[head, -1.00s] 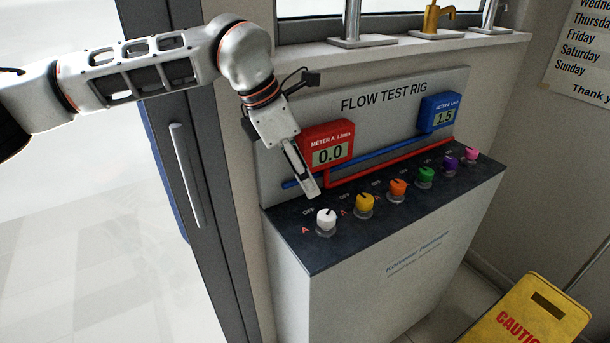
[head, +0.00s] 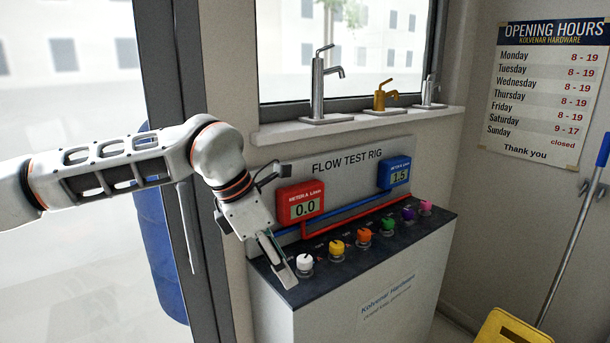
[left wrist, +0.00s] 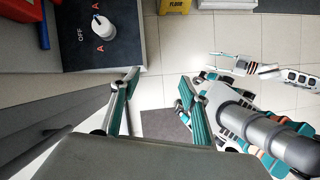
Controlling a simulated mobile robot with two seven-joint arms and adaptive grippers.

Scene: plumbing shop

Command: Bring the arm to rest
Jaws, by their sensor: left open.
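My left arm comes in from the left in the head view, and its gripper (head: 283,262) points down at the left front end of the flow test rig (head: 346,163). In the left wrist view the left gripper (left wrist: 163,85) has its two fingers spread apart with nothing between them. The white knob (head: 305,263) stands just right of the fingers in the head view, apart from them as far as I can tell. It also shows in the left wrist view (left wrist: 102,28), up and left of the fingers. My right gripper is not in the head view.
Red meter A (head: 300,201) reads 0.0 and blue meter B (head: 393,173) reads 1.5. Several coloured knobs, such as the yellow one (head: 336,247), line the rig top. Taps stand on the sill (head: 350,124). A yellow caution sign (head: 512,328) stands at lower right.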

